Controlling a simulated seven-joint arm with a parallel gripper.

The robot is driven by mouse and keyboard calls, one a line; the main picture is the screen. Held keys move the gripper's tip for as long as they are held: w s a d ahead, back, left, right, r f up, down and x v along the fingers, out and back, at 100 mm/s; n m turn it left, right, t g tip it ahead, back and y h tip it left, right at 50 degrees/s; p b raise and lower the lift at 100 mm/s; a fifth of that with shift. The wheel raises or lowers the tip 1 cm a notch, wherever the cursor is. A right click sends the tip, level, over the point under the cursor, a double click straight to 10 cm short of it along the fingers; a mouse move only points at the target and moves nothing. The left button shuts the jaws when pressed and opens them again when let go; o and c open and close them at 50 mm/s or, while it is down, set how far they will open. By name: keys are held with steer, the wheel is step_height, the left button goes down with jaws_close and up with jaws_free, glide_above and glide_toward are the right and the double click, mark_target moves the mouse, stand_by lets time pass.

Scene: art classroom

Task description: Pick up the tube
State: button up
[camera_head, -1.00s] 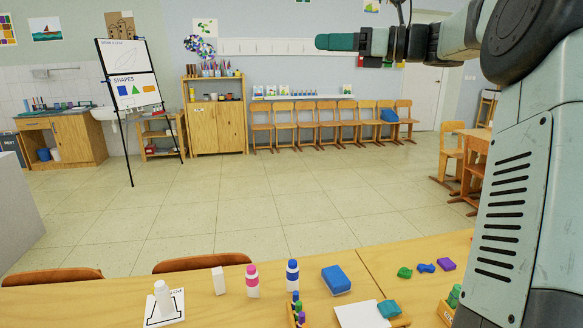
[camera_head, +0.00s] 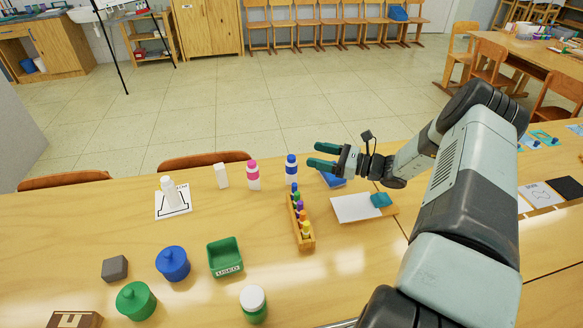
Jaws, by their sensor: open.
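No single thing is plainly marked as the tube. Tube-like things stand along the far side of the table: a white cylinder (camera_head: 168,190) upright on a white card with a black outline, a pink-and-white bottle (camera_head: 253,175) and a blue-and-white bottle (camera_head: 291,168). A small white block (camera_head: 221,176) stands between the cylinder and the pink bottle. My gripper (camera_head: 318,155) is open and empty, its dark green fingers pointing left, right of the blue bottle. It appears above a blue block (camera_head: 332,181), which it partly hides.
A wooden rack (camera_head: 305,241) of coloured pieces stands mid-table. A white sheet (camera_head: 353,208) with a teal block (camera_head: 380,200) lies right of it. Nearer are a green bin (camera_head: 225,264), blue pot (camera_head: 173,263), green pot (camera_head: 135,301), grey block (camera_head: 115,268) and white-lidded jar (camera_head: 253,300).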

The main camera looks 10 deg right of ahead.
step_height(320, 180, down, 7)
steer(key=shift+r, duration=0.15)
steer(key=shift+w+a, duration=0.1)
steer(key=x, duration=0.5)
steer(key=shift+w+a, duration=0.1)
steer(key=x, duration=0.5)
steer(key=shift+w+r, duration=0.2)
steer(key=shift+w, duration=0.05)
steer(key=c, duration=1.1)
step_height(320, 180, up, 10)
steer(key=shift+f, duration=0.15)
steer(key=shift+m+t+h, duration=0.3)
steer(key=shift+m+t, duration=0.1)
steer(key=shift+t, duration=0.1)
steer(key=s+r, duration=0.5)
steer(key=r, duration=0.2)
steer(key=s+a+r, duration=0.1)
steer(key=s+r, duration=0.4)
steer(key=r, duration=0.3)
steer(key=s+r, duration=0.5)
steer(key=r, duration=0.2)
steer(key=shift+s+a+r, duration=0.2)
steer(key=shift+s, duration=0.1)
